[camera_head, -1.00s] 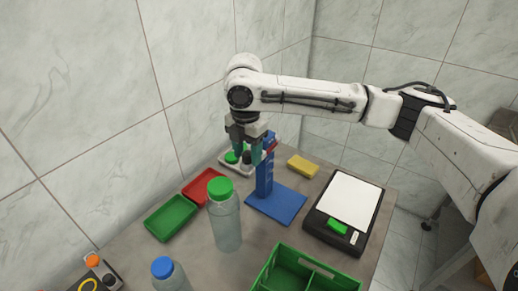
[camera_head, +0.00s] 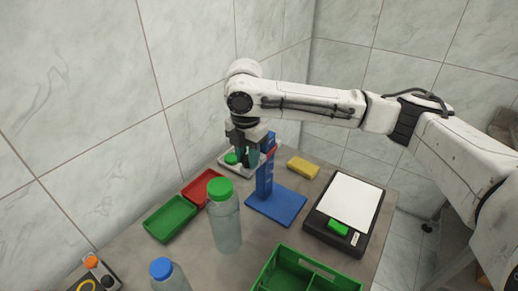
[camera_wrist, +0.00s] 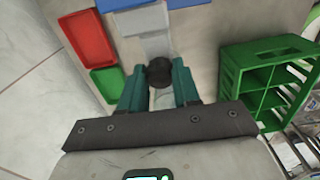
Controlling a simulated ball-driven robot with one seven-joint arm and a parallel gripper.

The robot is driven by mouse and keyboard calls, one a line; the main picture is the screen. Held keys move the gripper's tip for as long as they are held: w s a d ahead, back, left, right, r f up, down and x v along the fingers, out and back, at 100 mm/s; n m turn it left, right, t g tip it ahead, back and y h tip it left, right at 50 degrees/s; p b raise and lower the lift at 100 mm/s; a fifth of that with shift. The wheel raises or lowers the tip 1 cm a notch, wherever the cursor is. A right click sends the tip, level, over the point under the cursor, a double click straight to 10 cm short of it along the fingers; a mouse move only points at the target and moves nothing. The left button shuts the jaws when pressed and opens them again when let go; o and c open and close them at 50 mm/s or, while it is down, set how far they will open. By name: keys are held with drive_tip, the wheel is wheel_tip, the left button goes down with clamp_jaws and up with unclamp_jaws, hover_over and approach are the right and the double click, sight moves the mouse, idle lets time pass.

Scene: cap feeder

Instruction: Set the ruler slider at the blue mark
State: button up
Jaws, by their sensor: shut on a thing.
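The blue stand with an upright post (camera_head: 264,182) is on the table, with a flat blue base (camera_head: 284,204). My gripper (camera_head: 250,157) is beside the upper part of the post, its teal fingers pointing down. In the wrist view the fingers (camera_wrist: 159,88) are shut on a dark round knob (camera_wrist: 158,72), which seems to belong to the ruler slider. A grey part (camera_wrist: 156,44) extends beyond the knob. A small red piece (camera_head: 271,152) shows at the post, near the fingers. I cannot make out the blue mark or the scale.
A green-capped bottle (camera_head: 224,222) stands close in front of the stand. A red tray (camera_head: 202,188) and a green tray (camera_head: 171,218) lie left. A scale (camera_head: 345,212), a yellow sponge (camera_head: 303,167) and a green crate (camera_head: 300,277) are to the right and front.

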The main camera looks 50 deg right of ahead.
sight(248, 170)
drive_tip(key=shift+f+b, duration=1.2)
drive_tip(key=shift+f, duration=1.45)
drive_tip(key=o, duration=0.8)
wheel_tip(248, 170, up, 8)
drive_tip(key=p, duration=0.7)
drive_tip(key=shift+r, duration=0.1)
